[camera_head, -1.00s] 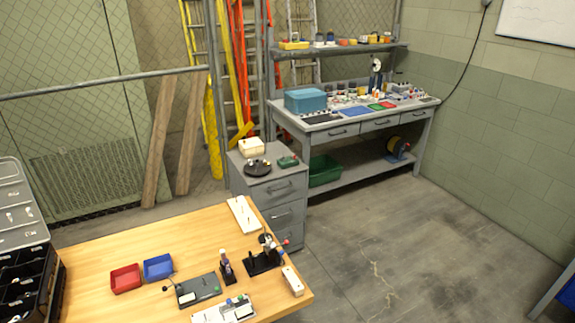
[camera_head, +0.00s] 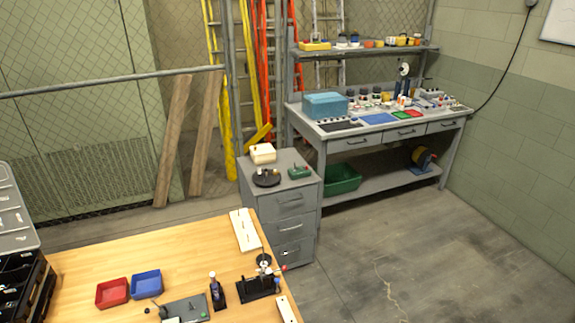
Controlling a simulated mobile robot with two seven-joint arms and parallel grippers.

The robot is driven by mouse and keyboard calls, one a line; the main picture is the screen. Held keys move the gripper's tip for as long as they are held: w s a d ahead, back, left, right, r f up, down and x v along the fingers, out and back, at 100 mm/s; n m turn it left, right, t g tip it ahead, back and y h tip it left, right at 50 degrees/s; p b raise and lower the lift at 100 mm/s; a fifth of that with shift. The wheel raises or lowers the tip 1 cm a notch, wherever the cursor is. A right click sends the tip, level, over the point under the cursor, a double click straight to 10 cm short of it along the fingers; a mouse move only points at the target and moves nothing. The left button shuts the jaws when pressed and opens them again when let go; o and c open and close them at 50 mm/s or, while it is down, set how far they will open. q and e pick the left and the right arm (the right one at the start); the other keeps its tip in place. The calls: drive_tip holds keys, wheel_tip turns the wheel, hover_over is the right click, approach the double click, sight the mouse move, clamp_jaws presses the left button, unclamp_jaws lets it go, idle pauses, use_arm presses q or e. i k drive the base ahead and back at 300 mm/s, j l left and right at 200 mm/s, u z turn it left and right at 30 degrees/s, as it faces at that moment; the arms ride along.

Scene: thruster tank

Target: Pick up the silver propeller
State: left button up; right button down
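I cannot make out a silver propeller for certain in the head view; the small parts are too small to tell apart. Small items lie on a round black tray (camera_head: 266,179) on top of the grey drawer cabinet (camera_head: 290,203). More small parts stand on the grey workbench (camera_head: 340,133) at the back. A black fixture (camera_head: 258,288) with a small round part on top stands at the right side of the wooden table (camera_head: 185,252). Neither of my grippers is in view.
The wooden table holds a red bin (camera_head: 112,292), a blue bin (camera_head: 147,284), a white board (camera_head: 245,230) and a grey device (camera_head: 185,309). A black case (camera_head: 22,285) stands at the left. The concrete floor (camera_head: 400,240) at the right is clear.

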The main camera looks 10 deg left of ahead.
sight(264, 268)
drive_tip(key=i+l+u, duration=0.2)
drive_tip(key=i+l, duration=0.2)
drive_tip(key=i+l+u, duration=0.2)
drive_tip(key=i+l, duration=0.15)
drive_tip(key=l, duration=0.25)
